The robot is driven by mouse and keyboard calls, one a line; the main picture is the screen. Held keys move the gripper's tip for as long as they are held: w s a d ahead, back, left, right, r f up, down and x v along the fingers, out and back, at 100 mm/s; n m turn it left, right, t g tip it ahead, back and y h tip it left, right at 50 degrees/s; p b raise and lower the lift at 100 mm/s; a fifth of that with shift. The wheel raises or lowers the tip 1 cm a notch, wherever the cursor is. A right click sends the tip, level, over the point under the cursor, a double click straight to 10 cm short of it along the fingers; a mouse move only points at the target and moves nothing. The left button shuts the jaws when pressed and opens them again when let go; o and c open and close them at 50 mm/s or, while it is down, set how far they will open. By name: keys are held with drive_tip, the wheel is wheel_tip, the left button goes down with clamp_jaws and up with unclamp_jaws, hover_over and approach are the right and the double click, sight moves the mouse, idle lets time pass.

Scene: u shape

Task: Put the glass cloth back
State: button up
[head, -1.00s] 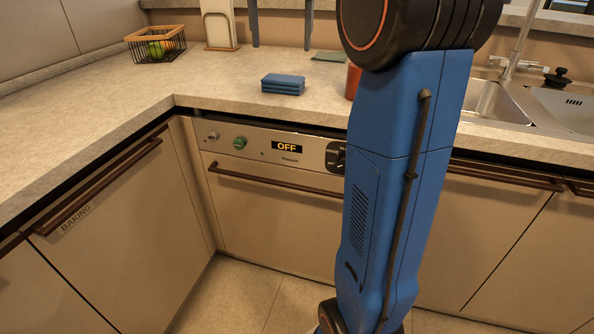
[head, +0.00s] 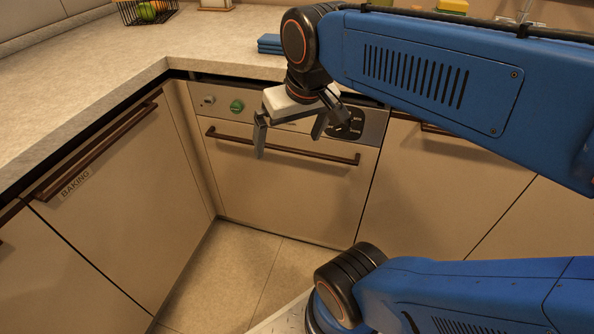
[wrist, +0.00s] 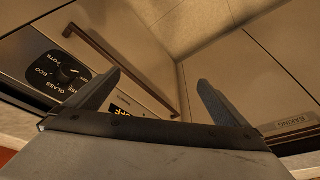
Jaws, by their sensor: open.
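A folded blue cloth (head: 268,44) lies in a stack on the counter behind the dishwasher front, partly hidden by my arm; I cannot tell whether it is the glass cloth. My gripper (head: 289,143) is open and empty, its fingers pointing down in front of the dishwasher (head: 270,195). In the wrist view my gripper (wrist: 158,80) has its two fingers wide apart with nothing between them. The cloth is out of the wrist view.
The dishwasher door is shut, with a long brown handle (head: 285,148); its dial (wrist: 66,74) shows in the wrist view. A wire fruit basket (head: 147,10) stands at the back left. The left counter (head: 75,85) is clear.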

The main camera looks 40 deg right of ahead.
drive_tip(key=s+a+f+n, duration=0.1)
drive_tip(key=s+f, duration=0.3)
drive_tip(key=f, duration=0.2)
drive_tip(key=shift+s+f+t, duration=0.15)
drive_tip(key=shift+f+t, duration=0.05)
drive_tip(key=shift+t, duration=0.2)
idle(0.7)
